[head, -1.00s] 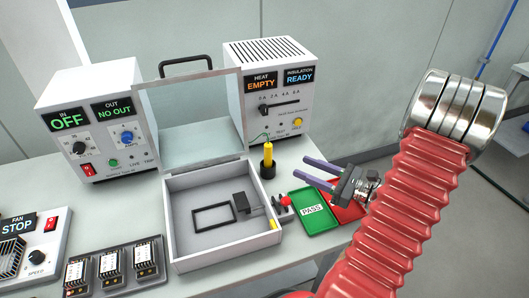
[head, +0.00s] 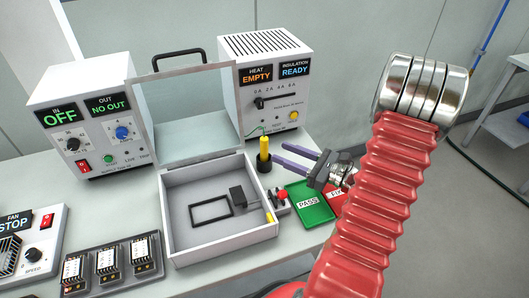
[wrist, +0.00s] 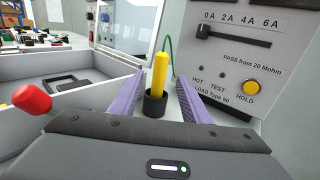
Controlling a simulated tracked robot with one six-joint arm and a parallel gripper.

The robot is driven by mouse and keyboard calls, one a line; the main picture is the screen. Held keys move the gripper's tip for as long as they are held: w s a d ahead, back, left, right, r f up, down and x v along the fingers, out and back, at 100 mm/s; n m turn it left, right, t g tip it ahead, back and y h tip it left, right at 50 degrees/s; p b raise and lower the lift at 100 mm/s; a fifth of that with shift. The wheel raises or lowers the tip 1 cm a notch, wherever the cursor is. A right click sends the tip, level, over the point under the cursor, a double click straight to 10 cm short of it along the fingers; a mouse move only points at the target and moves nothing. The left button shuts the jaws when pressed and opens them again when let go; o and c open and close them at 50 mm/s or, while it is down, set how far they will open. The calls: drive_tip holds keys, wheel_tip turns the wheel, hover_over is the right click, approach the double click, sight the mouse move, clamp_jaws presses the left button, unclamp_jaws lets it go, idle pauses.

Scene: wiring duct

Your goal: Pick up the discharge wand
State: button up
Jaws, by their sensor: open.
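The discharge wand (head: 264,150) is a yellow stick standing upright in a black cup-like holder (head: 264,166), beside the open box and in front of the right-hand instrument. A green wire runs from it to the instrument. My gripper (head: 293,158) is open, its two purple fingers pointing left toward the wand and holder. In the wrist view the wand (wrist: 160,73) stands upright ahead, between the lines of my open fingers (wrist: 156,92). The black holder (wrist: 155,103) is below it, also between the fingers. I cannot tell whether any finger touches it.
The open box (head: 215,240) with its raised clear lid lies left of the wand. The test instrument (head: 272,90) stands close behind. A red knob (head: 282,194) and the green PASS tray (head: 312,203) are near my gripper. Several modules stand at front left.

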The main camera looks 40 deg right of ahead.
sight(264, 146)
drive_tip(key=shift+x, duration=1.4)
drive_tip(key=shift+x, duration=2.65)
drive_tip(key=shift+f, duration=0.15)
drive_tip(key=shift+c, duration=0.6)
clamp_jaws()
